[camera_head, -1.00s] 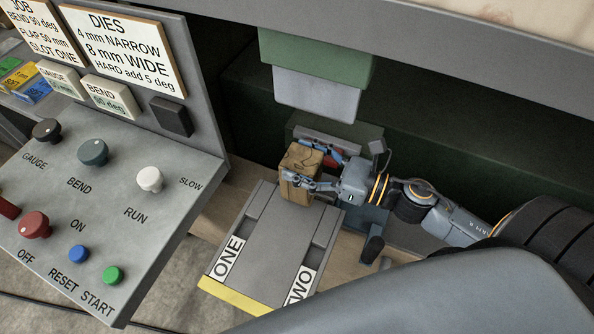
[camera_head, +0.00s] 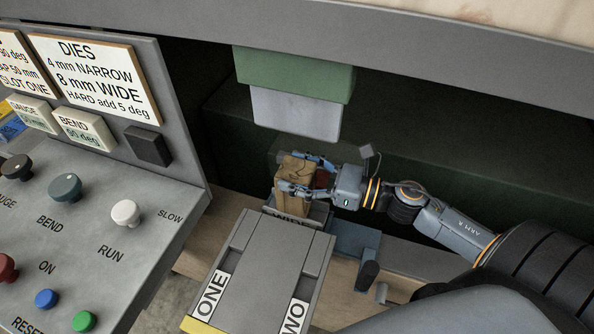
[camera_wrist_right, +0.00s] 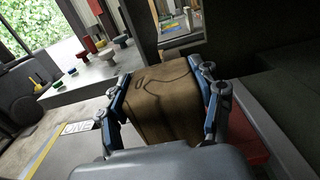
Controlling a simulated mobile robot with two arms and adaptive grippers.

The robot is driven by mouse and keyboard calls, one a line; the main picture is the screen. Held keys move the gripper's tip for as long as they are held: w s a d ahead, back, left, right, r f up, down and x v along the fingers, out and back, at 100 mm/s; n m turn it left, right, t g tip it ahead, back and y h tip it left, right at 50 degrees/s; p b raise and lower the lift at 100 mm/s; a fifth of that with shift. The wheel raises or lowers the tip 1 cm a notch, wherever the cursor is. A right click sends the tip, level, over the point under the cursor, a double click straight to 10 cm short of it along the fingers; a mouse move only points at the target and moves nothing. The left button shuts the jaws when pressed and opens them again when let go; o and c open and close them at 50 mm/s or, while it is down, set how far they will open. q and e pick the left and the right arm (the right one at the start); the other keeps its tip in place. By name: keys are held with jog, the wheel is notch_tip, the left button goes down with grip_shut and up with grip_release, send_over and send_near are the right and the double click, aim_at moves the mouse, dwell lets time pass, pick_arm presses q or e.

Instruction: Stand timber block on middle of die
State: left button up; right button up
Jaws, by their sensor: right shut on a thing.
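The brown timber block (camera_head: 295,170) stands roughly upright between the fingers of my right gripper (camera_head: 283,173), which is shut on its sides. In the right wrist view the block (camera_wrist_right: 165,100) fills the space between the blue fingers of my right gripper (camera_wrist_right: 166,103). The grey die (camera_head: 316,214), with a partly hidden label that seems to read WIDE, lies at the far end of the slotted plate. The block's lower end is at or just above the die; I cannot tell whether they touch. My left gripper is not in view.
The grey plate (camera_head: 262,265) with slots ONE and TWO lies in front. A green and pale grey press head (camera_head: 295,110) hangs above and behind the block. The control panel (camera_head: 95,230) is at left. A blue-grey bracket (camera_head: 350,240) stands right of the die.

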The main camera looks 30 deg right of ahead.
jog(key=o, duration=1.9)
jog(key=shift+s+d, duration=0.15)
jog(key=shift+s, duration=0.05)
jog(key=v, duration=1.1)
jog(key=shift+s+d, duration=0.2)
